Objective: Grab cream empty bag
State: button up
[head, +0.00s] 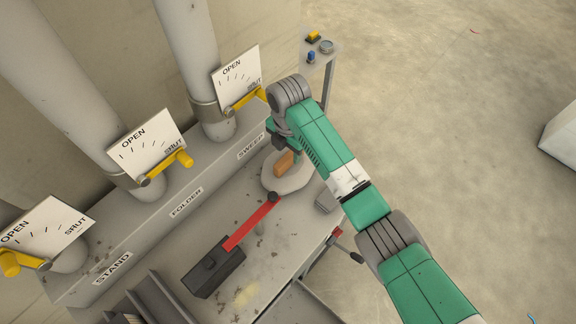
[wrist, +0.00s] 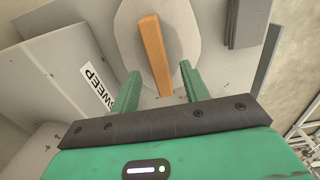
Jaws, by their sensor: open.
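I cannot make out a cream empty bag for certain in either view. My gripper (wrist: 158,78) is open, its two green fingers spread apart. In the wrist view an orange-brown bar (wrist: 153,45) lies between and beyond the fingers, over a pale rounded disc-like shape (wrist: 185,35). In the head view my gripper (head: 272,140) is at the bench's far end by the SWEEP label, above the bar (head: 284,163) and the pale shape (head: 290,183). The arm partly hides that spot. I cannot tell whether the fingers touch the bar.
A dark box (head: 213,268) with a raised red lever (head: 252,224) stands on the bench nearer the camera. Pipes with yellow-handled valves and OPEN signs (head: 147,142) line the left side. Open floor is at right.

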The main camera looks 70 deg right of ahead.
aim_at(289, 155)
jog(key=shift+d+f, duration=0.2)
jog(key=shift+f, duration=2.1)
jog(key=shift+f, duration=0.15)
jog(key=shift+c, duration=0.2)
grip_shut()
